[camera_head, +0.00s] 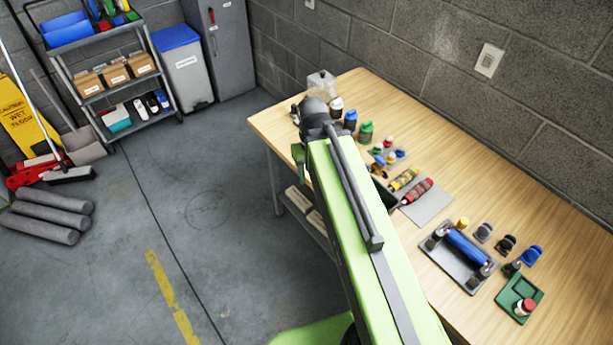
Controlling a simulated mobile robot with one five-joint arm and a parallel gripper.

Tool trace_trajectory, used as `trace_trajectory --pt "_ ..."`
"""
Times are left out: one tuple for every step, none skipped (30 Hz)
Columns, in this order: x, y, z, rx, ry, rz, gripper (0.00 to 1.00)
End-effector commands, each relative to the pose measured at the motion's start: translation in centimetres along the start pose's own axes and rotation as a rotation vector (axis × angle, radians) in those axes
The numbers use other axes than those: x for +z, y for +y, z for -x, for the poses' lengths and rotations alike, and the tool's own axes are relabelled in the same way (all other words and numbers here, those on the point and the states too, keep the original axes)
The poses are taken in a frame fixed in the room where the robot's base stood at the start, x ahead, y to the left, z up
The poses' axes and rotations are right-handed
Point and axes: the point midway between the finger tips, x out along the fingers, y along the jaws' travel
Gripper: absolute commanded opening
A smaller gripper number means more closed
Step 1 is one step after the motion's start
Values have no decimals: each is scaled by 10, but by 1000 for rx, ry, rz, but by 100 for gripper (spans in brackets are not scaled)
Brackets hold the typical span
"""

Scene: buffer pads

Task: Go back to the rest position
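My light-green arm (352,225) rises from the bottom of the picture and reaches over the left part of the wooden table (560,270). It ends in a dark joint (313,115) near the table's left edge. A small green piece shows just left of the arm below this joint; I cannot tell what it is. I cannot make out my gripper's fingers; they seem hidden behind the arm. No held object can be seen.
Right of the arm are a grey mat (432,208) with yellow and red tools, a grey tray (438,252) with a blue roller, and a green tray (511,293) with a red-capped jar. Small bottles stand behind the arm.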

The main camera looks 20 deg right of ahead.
Motion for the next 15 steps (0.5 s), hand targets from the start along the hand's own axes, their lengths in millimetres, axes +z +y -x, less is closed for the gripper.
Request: trace_trajectory --pt "1 -21 0 -11 3 -6 50" --pt "1 -28 1 -16 5 -12 50" --pt "1 -33 1 -21 6 -21 50" --pt "1 -36 1 -23 6 -24 50" --pt "1 -38 1 -24 7 -27 50" --pt "1 -39 1 -25 7 -30 50" --pt "1 -38 1 -25 7 -31 50" --pt "1 -38 1 -25 7 -31 50" --pt "1 -38 1 -25 7 -31 50" --pt "1 -38 1 -25 7 -31 50" --pt "1 -38 1 -25 7 -30 50" --pt "1 -38 1 -25 7 -30 50" --pt "1 -38 1 -25 7 -30 50" --pt "1 -37 1 -25 6 -30 50" --pt "1 -37 1 -24 6 -30 50"
